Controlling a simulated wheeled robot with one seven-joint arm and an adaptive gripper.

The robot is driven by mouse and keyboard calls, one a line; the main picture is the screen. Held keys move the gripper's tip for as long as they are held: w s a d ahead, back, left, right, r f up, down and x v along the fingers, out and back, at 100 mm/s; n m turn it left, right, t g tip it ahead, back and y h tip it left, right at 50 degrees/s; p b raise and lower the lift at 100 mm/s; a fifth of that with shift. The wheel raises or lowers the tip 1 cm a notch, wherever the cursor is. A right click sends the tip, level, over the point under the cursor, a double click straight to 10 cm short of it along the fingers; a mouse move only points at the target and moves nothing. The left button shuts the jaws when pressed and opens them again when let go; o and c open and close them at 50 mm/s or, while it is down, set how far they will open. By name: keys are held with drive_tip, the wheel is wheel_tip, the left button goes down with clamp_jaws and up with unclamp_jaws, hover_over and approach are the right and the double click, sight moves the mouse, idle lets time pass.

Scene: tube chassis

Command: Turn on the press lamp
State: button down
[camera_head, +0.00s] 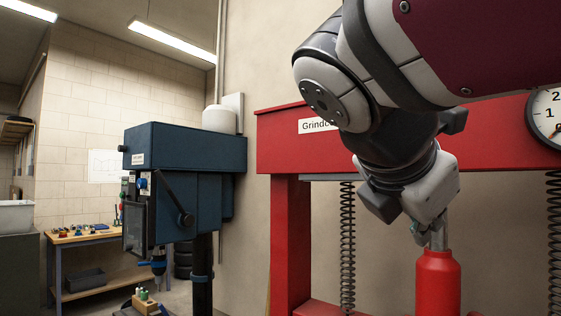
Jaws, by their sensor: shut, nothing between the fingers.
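The red press (285,225) fills the right side of the head view, with a white name label (315,126) on its top beam. I cannot pick out a lamp or its switch with certainty. My arm hides part of the beam. My gripper (419,236) points down in front of the press, below the beam. Its fingers are small in view and look shut, with nothing seen between them. They overlap the metal rod (438,237) above the red cylinder (438,283); I cannot tell whether they touch it.
A blue drill press (186,150) with a black lever stands left of the red press. A workbench (95,240) with small tools is at the back left. Coil springs (347,245) hang beside the cylinder. A round gauge (547,113) is at the right edge.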

drive_tip(key=w+a+r+n+t+h, duration=0.1)
drive_tip(key=w+a+r+n+t, duration=0.1)
drive_tip(key=r+n, duration=0.5)
wheel_tip(320, 180, up, 2)
drive_tip(key=shift+w+a+r, duration=0.25)
drive_tip(key=shift+w+a, duration=0.05)
drive_tip(key=shift+a, duration=0.45)
drive_tip(key=x, duration=1.1)
drive_tip(key=shift+s+a+r, duration=0.1)
drive_tip(key=shift+s+r, duration=0.05)
drive_tip(key=shift+r, duration=1.05)
drive_tip(key=shift+s+r, duration=0.1)
drive_tip(key=shift+r, duration=1.1)
drive_tip(key=shift+r, duration=0.1)
